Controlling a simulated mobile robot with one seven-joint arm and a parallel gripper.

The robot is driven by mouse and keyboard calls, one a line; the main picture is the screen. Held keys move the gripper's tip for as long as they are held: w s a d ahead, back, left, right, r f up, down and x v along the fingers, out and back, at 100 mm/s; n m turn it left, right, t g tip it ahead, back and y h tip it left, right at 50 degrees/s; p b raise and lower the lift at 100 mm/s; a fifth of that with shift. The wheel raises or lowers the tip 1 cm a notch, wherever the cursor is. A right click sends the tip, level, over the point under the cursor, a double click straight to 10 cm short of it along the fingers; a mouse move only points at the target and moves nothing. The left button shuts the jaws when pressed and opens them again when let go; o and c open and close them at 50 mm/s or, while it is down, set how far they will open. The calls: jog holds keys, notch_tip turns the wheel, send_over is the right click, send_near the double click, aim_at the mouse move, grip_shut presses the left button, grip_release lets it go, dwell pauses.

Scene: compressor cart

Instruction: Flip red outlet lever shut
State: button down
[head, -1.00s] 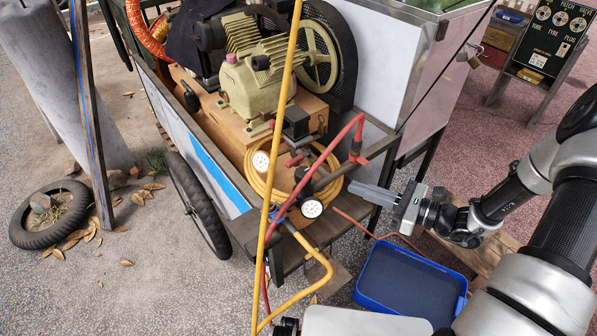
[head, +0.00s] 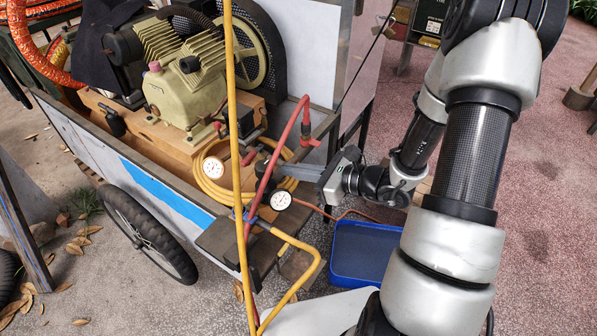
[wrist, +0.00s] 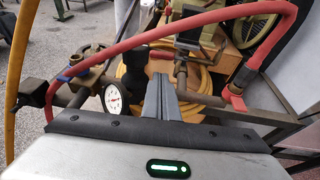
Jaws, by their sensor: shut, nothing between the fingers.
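A red hose (head: 276,150) arches in front of the pipework. A yellow pipe (head: 237,120) stands upright nearer the camera. Two gauges (head: 281,200) (head: 213,168) and a coiled yellow hose (head: 213,190) crowd the space. A blue tray (head: 335,272) lies below my arm.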

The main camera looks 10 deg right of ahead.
aim_at(250, 160)
jog(key=x, duration=0.5)
jog(key=r+b+x, duration=0.1)
jog(key=x, duration=0.2)
jog(key=shift+w+a+f, duration=0.15)
jog(key=shift+w+a, duration=0.25)
jog(key=shift+w+a+b, duration=0.25)
jog(key=shift+a+b, duration=0.1)
jog(key=shift+a, duration=0.35)
jog(key=shift+r, duration=0.2)
